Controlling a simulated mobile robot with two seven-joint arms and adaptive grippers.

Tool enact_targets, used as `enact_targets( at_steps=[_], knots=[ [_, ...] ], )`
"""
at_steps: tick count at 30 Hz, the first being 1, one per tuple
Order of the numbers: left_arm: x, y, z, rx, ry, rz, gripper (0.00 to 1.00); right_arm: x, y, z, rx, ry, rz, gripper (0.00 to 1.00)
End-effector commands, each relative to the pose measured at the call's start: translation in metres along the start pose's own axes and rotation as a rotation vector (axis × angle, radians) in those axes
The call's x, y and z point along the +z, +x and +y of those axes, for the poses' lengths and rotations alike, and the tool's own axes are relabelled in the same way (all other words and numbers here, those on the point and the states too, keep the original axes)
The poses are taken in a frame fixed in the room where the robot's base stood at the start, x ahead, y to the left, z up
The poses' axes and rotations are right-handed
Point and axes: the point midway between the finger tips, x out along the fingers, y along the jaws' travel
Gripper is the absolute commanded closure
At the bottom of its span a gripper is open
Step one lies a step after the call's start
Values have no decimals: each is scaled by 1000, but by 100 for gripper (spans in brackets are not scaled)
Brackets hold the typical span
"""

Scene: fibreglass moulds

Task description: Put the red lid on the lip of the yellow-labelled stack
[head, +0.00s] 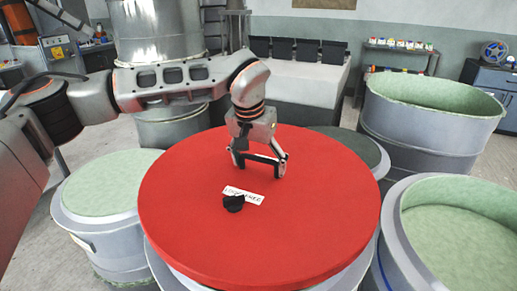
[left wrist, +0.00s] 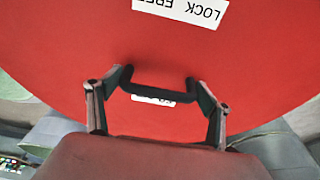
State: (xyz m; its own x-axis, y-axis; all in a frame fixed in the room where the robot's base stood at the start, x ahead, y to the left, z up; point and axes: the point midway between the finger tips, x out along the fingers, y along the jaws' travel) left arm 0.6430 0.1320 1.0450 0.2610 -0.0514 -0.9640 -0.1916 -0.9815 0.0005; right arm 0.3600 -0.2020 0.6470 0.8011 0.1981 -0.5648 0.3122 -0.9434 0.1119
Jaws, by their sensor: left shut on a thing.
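The red lid (head: 190,245) is a broad, flat red disc in the middle of the head view, and it fills much of the left wrist view (left wrist: 60,60). A white lettered label (head: 243,195) and a small black part (head: 233,204) are on its top. My left gripper (head: 262,162) is over its far half, shut on the lid's black handle (left wrist: 158,84). A grey mould (head: 165,272) shows under the lid's near edge; whether the lid touches it I cannot tell. No yellow label is visible on any stack. My right gripper is not in view.
Round moulds with pale green surfaces stand close by: one at left (head: 112,178), an open one at near right (head: 455,230) and a tall open one at far right (head: 430,115). A darker round top (head: 352,146) is partly hidden behind the lid. A white bench (head: 300,85) stands behind.

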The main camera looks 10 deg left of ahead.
Motion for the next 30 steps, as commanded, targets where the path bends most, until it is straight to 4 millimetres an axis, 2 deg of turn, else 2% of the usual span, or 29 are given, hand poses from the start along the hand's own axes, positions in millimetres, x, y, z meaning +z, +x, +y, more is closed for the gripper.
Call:
enact_targets(
  at_steps=[3, 9, 17, 25, 30],
  knots=[
    [6, 23, 0, 3, 0, 2, 76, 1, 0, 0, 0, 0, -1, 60],
    [13, 50, 0, 2, -1, 4, 76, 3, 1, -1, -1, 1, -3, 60],
    [16, 62, 0, 1, 0, 6, 76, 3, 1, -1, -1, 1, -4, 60],
    [23, 89, 0, 2, 0, 5, 76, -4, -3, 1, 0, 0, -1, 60],
    [25, 95, 0, 2, 0, 6, 76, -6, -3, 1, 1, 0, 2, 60]
  ],
)
